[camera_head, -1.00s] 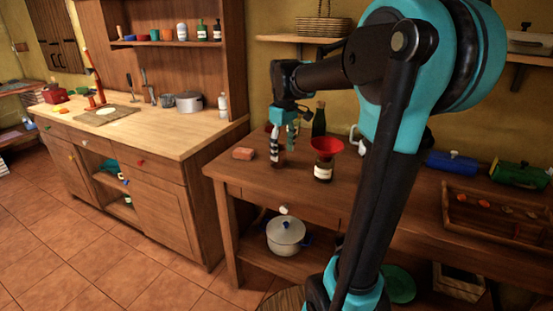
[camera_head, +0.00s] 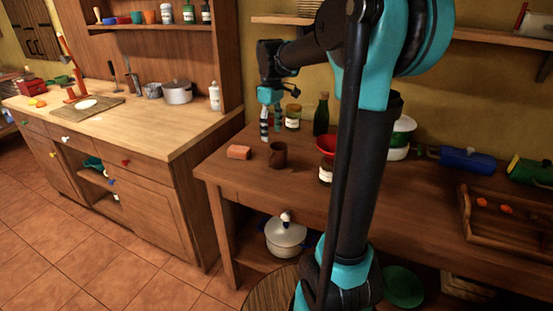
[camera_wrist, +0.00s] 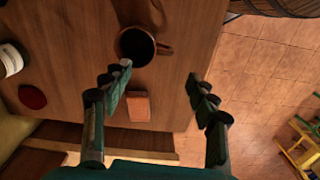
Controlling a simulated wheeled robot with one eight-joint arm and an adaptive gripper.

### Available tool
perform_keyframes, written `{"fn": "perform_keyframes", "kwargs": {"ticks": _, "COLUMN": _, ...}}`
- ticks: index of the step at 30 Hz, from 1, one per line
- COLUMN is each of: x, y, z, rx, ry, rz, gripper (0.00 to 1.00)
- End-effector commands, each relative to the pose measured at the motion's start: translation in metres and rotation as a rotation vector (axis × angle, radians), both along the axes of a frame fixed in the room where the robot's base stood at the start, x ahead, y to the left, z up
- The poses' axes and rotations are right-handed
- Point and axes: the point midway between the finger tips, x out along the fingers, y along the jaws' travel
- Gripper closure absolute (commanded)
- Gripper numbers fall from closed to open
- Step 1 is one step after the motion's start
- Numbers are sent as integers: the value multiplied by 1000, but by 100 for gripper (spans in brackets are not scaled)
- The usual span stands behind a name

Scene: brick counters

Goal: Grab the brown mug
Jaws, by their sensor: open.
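My gripper (camera_head: 271,132) is open and empty, just behind and above the mug in the head view. In the wrist view my gripper's fingertips (camera_wrist: 158,74) are spread wide. The mug lies beyond the left fingertip, not between the fingers, and its rim shows clear.
An orange-brown block (camera_head: 239,152) lies left of the mug and shows near the left finger in the wrist view (camera_wrist: 138,106). A dark green bottle (camera_head: 321,117) and a lidded jar (camera_head: 293,117) stand behind.

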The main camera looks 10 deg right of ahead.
Motion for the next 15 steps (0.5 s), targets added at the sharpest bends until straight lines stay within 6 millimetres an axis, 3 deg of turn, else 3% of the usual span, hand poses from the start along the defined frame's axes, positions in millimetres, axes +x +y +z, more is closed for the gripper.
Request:
{"fn": "perform_keyframes", "kwargs": {"ticks": 9, "x": 0, "y": 0, "z": -58, "rx": 0, "ry": 0, "rz": 0, "gripper": 41}}
{"fn": "perform_keyframes", "kwargs": {"ticks": 15, "x": 0, "y": 0, "z": -71, "rx": 0, "ry": 0, "rz": -1, "gripper": 41}}
